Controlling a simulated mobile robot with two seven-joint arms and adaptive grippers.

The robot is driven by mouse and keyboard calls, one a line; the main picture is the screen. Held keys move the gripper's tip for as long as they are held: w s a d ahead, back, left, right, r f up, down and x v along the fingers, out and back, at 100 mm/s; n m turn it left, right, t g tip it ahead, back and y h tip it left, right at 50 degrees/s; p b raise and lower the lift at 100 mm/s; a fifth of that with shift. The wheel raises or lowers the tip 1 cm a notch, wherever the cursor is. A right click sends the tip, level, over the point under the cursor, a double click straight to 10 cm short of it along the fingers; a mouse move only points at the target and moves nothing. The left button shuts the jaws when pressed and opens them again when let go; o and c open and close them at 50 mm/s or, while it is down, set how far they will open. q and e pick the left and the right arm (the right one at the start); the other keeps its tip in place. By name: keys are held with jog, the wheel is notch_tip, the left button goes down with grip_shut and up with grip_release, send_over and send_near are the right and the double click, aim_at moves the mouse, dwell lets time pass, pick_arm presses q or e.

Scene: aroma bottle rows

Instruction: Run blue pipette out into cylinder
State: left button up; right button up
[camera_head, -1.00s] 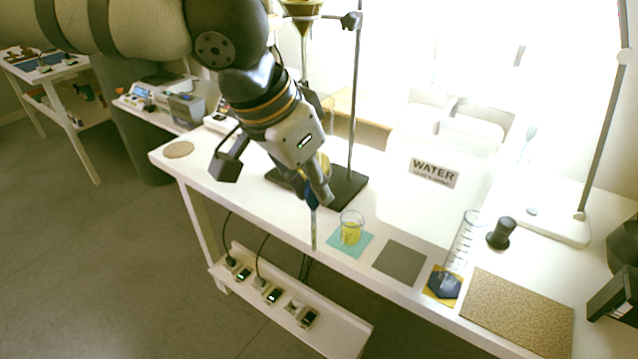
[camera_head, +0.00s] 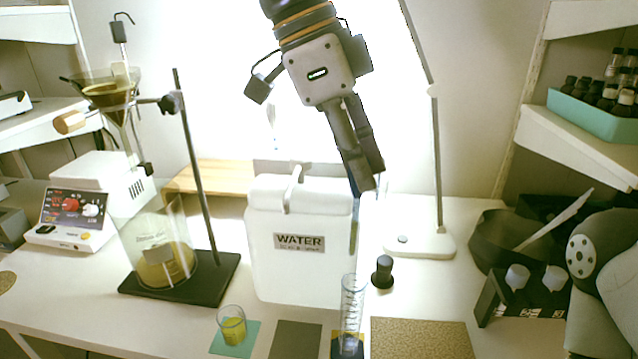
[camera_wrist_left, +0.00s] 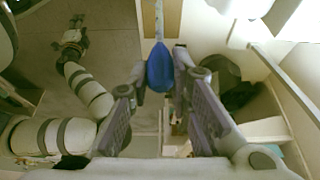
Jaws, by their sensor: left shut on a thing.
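My left gripper (camera_head: 370,186) is shut on the blue pipette (camera_head: 354,236), whose tube hangs down from the fingers. In the left wrist view, the pipette's blue bulb (camera_wrist_left: 160,68) sits between the fingertips (camera_wrist_left: 160,82). The clear graduated cylinder (camera_head: 353,305) stands upright at the table's front, below the pipette. A small beaker with yellow liquid (camera_head: 233,328) stands on a teal mat to the left. In the left wrist view, my right gripper (camera_wrist_left: 74,38) is too small to read.
The white WATER container (camera_head: 295,260) stands behind the cylinder. A dark stopper (camera_head: 382,271) stands behind and right of it. A funnel stand (camera_head: 195,170) with a large beaker (camera_head: 158,250) is at left. A cork mat (camera_head: 420,340) lies bare at right.

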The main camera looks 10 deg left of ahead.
pick_arm(q)
jog(key=shift+s+d+r, duration=0.1)
jog(key=shift+r, duration=0.15)
jog(key=shift+s+d+r, duration=0.1)
jog(key=shift+s, duration=0.4)
jog(key=shift+f, duration=2)
jog(key=shift+c, duration=0.2)
grip_shut()
dwell(1.4)
